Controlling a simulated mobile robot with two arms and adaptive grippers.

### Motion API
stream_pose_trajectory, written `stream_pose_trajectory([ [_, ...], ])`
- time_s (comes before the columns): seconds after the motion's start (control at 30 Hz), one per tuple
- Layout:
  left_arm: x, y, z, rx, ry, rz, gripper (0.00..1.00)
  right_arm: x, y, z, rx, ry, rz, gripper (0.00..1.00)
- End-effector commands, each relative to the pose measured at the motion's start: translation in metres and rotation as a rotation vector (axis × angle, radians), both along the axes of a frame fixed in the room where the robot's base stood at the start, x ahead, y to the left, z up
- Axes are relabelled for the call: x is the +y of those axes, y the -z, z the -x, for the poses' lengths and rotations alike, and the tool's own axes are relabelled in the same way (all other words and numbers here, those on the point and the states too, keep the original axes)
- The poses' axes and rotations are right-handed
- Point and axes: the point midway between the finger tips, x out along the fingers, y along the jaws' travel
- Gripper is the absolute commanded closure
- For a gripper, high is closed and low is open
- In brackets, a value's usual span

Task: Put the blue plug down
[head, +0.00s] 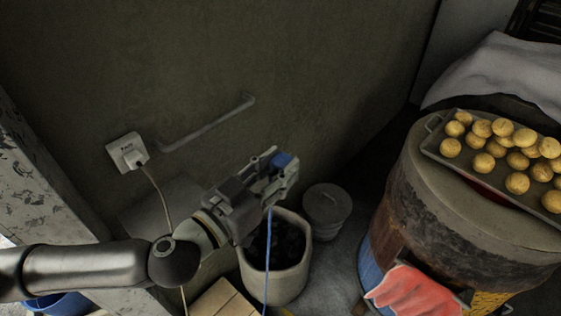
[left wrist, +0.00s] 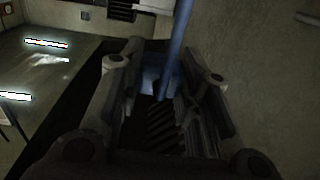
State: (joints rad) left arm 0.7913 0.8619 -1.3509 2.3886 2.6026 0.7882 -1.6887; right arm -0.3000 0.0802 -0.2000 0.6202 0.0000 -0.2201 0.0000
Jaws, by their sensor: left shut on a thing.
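The blue plug (head: 282,160) is between the fingers of my left gripper (head: 276,172), which is shut on it in the head view. A thin blue cord (head: 267,255) hangs straight down below the gripper, passing in front of the bucket of dark lumps. In the left wrist view, the plug (left wrist: 155,75) shows blue and dim between the fingers of the left gripper (left wrist: 160,92), with a blue cord running up from it. My right gripper is not in view.
A white wall socket (head: 127,152) holds another plug with a pale cord. A pale bucket (head: 282,282) of dark lumps stands under my gripper. A lidded pot (head: 327,207) stands beside it. The barrel oven (head: 440,215) at right bears a tray (head: 437,148) of round buns.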

Motion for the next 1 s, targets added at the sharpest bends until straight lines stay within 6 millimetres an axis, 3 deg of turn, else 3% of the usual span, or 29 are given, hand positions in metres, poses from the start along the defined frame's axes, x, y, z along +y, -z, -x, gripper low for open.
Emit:
stream_pose_trajectory([
  [0.6, 0.013, 0.026, 0.007, 0.002, 0.366, 0.003, 1.00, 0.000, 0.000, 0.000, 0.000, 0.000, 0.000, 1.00],
  [1.0, 0.013, 0.031, 0.011, -0.001, 0.485, 0.006, 1.00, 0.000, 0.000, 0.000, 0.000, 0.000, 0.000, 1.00],
])
